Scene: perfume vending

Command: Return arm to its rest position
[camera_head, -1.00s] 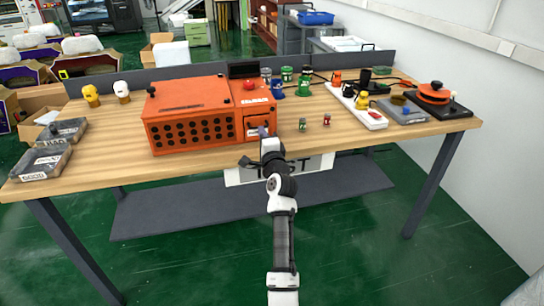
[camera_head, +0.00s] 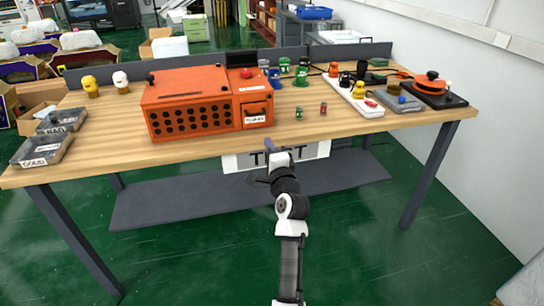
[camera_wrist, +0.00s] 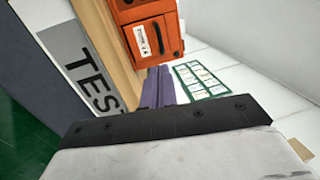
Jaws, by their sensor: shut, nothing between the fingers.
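My gripper (camera_head: 268,146) is in front of the table's front edge, apart from the orange machine, at the height of the TEST sign. In the wrist view its purple fingers (camera_wrist: 157,86) are together with nothing between them. The orange machine (camera_head: 190,98) stands on the wooden table (camera_head: 100,140). Its small front compartment (camera_head: 255,113) with a white label also shows in the wrist view (camera_wrist: 148,40), beyond the fingertips.
The TEST sign (camera_head: 318,151) hangs below the table edge. Small green (camera_head: 299,112) and red (camera_head: 323,109) bottles stand right of the machine. Two grey trays (camera_head: 42,149) sit at the left end. A white power strip (camera_head: 345,92) lies at right. The floor before the table is clear.

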